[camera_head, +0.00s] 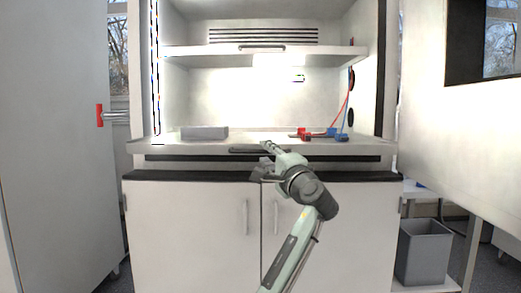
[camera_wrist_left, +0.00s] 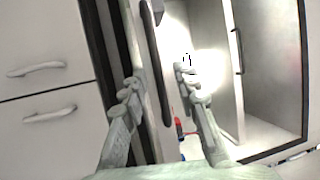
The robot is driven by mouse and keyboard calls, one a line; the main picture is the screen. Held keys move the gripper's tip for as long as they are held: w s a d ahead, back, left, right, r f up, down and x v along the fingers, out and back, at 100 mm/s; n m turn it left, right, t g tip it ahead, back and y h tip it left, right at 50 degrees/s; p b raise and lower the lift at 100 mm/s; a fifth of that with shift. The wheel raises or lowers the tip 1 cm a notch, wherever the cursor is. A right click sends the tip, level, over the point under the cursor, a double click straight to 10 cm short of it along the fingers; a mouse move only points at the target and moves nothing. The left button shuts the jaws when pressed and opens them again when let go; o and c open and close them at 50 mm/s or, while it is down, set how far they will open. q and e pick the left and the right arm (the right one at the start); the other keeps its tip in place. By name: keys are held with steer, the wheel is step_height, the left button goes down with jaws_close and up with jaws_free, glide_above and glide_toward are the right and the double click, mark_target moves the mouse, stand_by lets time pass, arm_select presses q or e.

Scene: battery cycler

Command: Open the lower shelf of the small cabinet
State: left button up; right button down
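The small cabinet (camera_head: 378,75) stands open-fronted with a lit interior. Its lower shelf (camera_head: 160,141) shows at the bottom of the opening, with a dark bar handle (camera_head: 240,150) on its front edge. My left gripper (camera_head: 267,160) is at this handle, in front of the shelf edge, and partly hides the handle's right part. In the left wrist view my left gripper (camera_wrist_left: 158,88) is open, its two fingers spread on either side of the dark handle (camera_wrist_left: 153,60). I cannot tell whether a finger touches it. My right gripper is not in view.
A grey box (camera_head: 204,132) and red and blue clips with cables (camera_head: 320,134) lie on the lower shelf. An upper shelf (camera_head: 200,55) has its own handle. White cupboard doors (camera_head: 190,230) are below. A grey bin (camera_head: 424,250) stands at right.

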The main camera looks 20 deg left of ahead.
arm_select(q)
steer(key=v, duration=0.5)
steer(key=shift+s+d, duration=0.1)
steer(key=shift+s, duration=0.1)
steer(key=s+a+f+n+g+h, duration=0.1)
steer(key=s+a+f+g+h, duration=0.2)
steer(key=f, duration=1.1)
steer(key=s+a+f+n+g+h, duration=0.15)
steer(key=s+f, duration=0.25)
steer(key=f, duration=0.9)
steer(key=s+a+f+g+h, duration=0.2)
steer(key=s+a+f, duration=0.15)
steer(key=f, duration=1.05)
steer(key=s+f+n+g+h, duration=0.1)
steer(key=s+f+g, duration=0.1)
steer(key=s+f, duration=0.4)
steer(key=s+a+f+n+g+h, duration=0.1)
steer(key=s+f+n+g+h, duration=0.1)
steer(key=s+f, duration=0.5)
steer(key=s+a+f+n+g+h, duration=0.1)
steer(key=s+f, duration=0.6)
steer(key=s, duration=0.9)
steer(key=shift+s+n+g+h+p, duration=0.3)
steer(key=shift+n+g+h+p, duration=0.15)
steer(key=shift+n+g, duration=0.15)
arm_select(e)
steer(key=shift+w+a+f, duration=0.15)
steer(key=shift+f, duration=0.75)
